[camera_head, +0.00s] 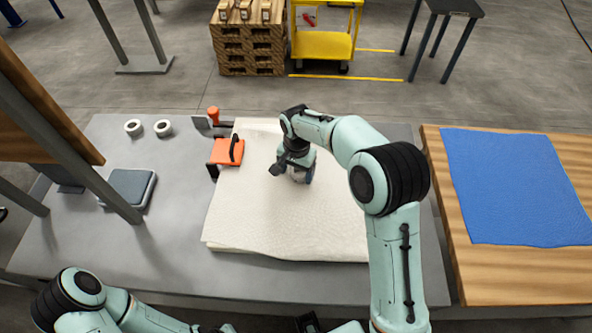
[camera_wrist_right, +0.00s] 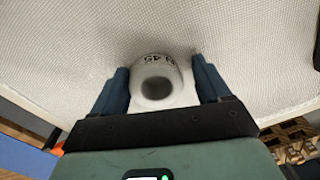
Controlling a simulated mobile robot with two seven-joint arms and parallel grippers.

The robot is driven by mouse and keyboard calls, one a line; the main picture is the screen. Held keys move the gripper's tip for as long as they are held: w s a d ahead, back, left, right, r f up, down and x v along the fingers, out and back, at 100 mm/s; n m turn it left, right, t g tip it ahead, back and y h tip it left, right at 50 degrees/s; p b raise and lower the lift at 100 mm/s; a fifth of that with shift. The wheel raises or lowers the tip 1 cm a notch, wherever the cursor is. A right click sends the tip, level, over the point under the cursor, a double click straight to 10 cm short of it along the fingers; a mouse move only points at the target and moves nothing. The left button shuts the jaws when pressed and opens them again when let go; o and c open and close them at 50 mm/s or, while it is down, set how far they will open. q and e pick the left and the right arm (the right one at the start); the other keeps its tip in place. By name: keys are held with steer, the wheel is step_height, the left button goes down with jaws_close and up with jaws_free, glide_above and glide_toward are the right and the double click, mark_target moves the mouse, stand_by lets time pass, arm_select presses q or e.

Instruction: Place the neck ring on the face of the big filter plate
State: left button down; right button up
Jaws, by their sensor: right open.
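The big filter plate (camera_head: 245,215) lies flat on the grey table under a cream woven cloth. My right gripper (camera_head: 300,178) points down over the middle of its face. In the right wrist view a white neck ring (camera_wrist_right: 157,82) with dark printed characters rests against the woven face. It sits between the two blue fingers of my right gripper (camera_wrist_right: 162,80), which are spread with a gap on each side. In the head view the ring is mostly hidden by the gripper. My left arm shows at the bottom left, its gripper out of view.
An orange tool with a black handle (camera_head: 228,151) lies at the plate's left edge. Two white rings (camera_head: 163,128) and a grey pad (camera_head: 130,188) lie further left on the table. A wooden bench with a blue cloth (camera_head: 515,185) stands at the right.

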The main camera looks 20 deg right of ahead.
steer(key=shift+s+d+f, duration=0.3)
steer(key=shift+s+f, duration=0.05)
steer(key=shift+f, duration=0.1)
steer(key=shift+r, duration=0.3)
arm_select(q)
steer(key=shift+w+r+p, duration=0.35)
steer(key=shift+r+p, duration=0.15)
steer(key=shift+r, duration=0.05)
steer(key=shift+w+r+p, duration=0.35)
steer(key=shift+r+p, duration=0.1)
steer(key=shift+r, duration=0.1)
arm_select(e)
step_height(320, 180, up, 13)
steer(key=shift+w, duration=0.25)
steer(key=shift+a, duration=0.1)
